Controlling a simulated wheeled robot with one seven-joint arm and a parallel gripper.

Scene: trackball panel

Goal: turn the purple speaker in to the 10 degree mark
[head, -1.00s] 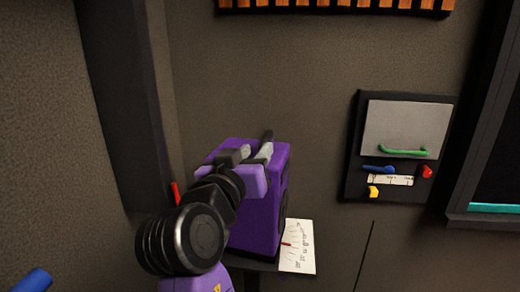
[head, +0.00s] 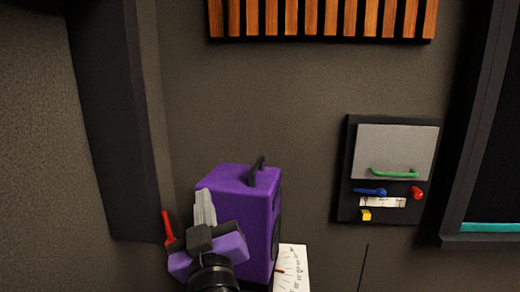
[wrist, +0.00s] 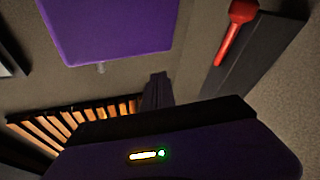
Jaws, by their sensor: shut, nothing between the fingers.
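The purple speaker (head: 240,190) stands upright at the lower middle of the head view, a dark handle (head: 257,170) on its top and its dark front turned to the right. In the wrist view the speaker (wrist: 105,30) fills the upper left. A white scale card (head: 293,262) with a red pointer (head: 281,271) lies at its right foot; the marks are too small to read. My gripper (head: 205,207) is shut and empty, in front of the speaker's left side in the head view. Whether it touches the speaker, I cannot tell. It shows in the wrist view (wrist: 157,90).
A red lever (head: 168,229) is just left of my gripper. A wall panel (head: 342,200) with a green handle and blue, red and yellow controls is to the right. Wooden slats (head: 322,18) are above. A dark post (head: 115,120) stands at the left.

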